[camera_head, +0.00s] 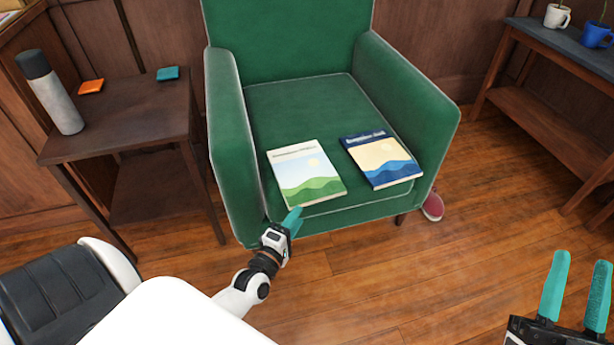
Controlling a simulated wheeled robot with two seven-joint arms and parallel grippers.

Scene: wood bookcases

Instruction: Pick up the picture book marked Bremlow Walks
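Two picture books lie flat, side by side, on the seat of a green armchair (300,100). The left book (310,178) has a pale cover with a sun and green hills. The right book (381,160) has a dark blue title band, a cream sky and blue waves. Both titles are too small to read surely, so I cannot tell which is Bremlow Walks. My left gripper (293,217) is at the seat's front edge, just below the left book; its teal fingers overlap in this view. My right gripper (582,262) is open and empty at the lower right, away from the chair.
A dark side table (130,110) on the left holds a grey bottle (52,95), an orange item (91,86) and a teal item (168,73). A bench (560,48) with a white mug and a blue mug stands right. A red shoe (433,206) lies beside the chair.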

